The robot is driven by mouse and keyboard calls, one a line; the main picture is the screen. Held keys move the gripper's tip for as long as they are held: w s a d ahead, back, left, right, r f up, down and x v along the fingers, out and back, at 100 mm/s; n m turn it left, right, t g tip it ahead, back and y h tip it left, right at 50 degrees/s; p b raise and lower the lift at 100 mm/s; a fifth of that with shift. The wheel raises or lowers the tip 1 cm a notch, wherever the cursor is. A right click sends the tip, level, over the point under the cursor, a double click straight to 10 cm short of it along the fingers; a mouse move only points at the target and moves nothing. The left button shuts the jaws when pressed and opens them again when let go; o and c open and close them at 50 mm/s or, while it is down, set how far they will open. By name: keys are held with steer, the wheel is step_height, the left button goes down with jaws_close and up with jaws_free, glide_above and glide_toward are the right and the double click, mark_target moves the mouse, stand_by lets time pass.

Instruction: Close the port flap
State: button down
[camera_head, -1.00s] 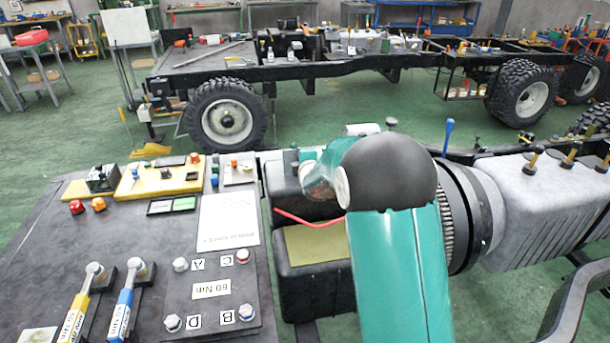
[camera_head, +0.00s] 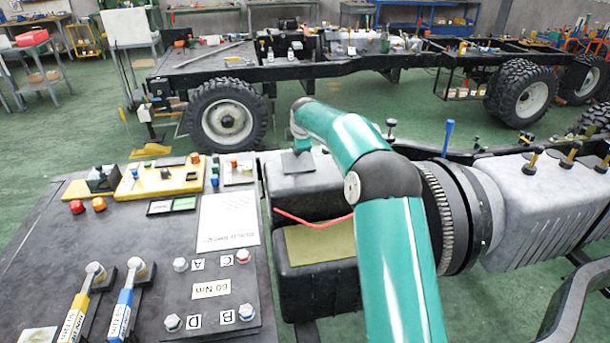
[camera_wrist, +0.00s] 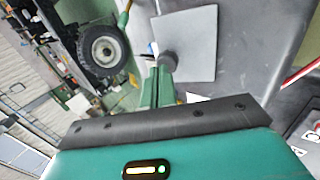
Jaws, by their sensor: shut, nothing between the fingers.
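The port flap appears to be a grey square plate (camera_head: 298,162) on top of the dark box beside the workbench. In the wrist view the plate (camera_wrist: 188,42) looks flat against a grey surface. I cannot tell whether it sits fully flush. My gripper (camera_wrist: 160,72) is shut and empty, with its green fingers together near the plate's lower left edge. A dark round piece (camera_wrist: 168,60) shows between the fingertips and the plate. In the head view my arm's end is above the plate, and the fingers are mostly hidden. Contact cannot be told.
The workbench (camera_head: 120,240) at left carries yellow and blue torque wrenches, buttons and a bolt plate. A red cable (camera_head: 310,220) runs across the dark box. A grey ribbed tank (camera_head: 545,210) stands at right. Another truck chassis (camera_head: 340,68) stands behind, across open green floor.

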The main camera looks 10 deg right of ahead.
steer(key=shift+w+f, duration=0.3)
steer(key=shift+w, duration=0.3)
steer(key=shift+w+f, duration=0.3)
steer(key=shift+w, duration=0.25)
steer(key=shift+w+f, duration=0.7)
steer(key=shift+w, duration=0.25)
steer(key=s+a+r+m, duration=0.2)
steer(key=s+r+m, duration=0.2)
steer(key=s+r, duration=1.45)
steer(key=s+d+m+g, duration=0.1)
steer(key=s+m, duration=0.8)
steer(key=s, duration=1.9)
steer(key=s+f+m, duration=0.5)
steer(key=s+f, duration=0.2)
steer(key=s, duration=0.6)
steer(key=shift+d+g, duration=0.4)
steer(key=shift+d, duration=0.05)
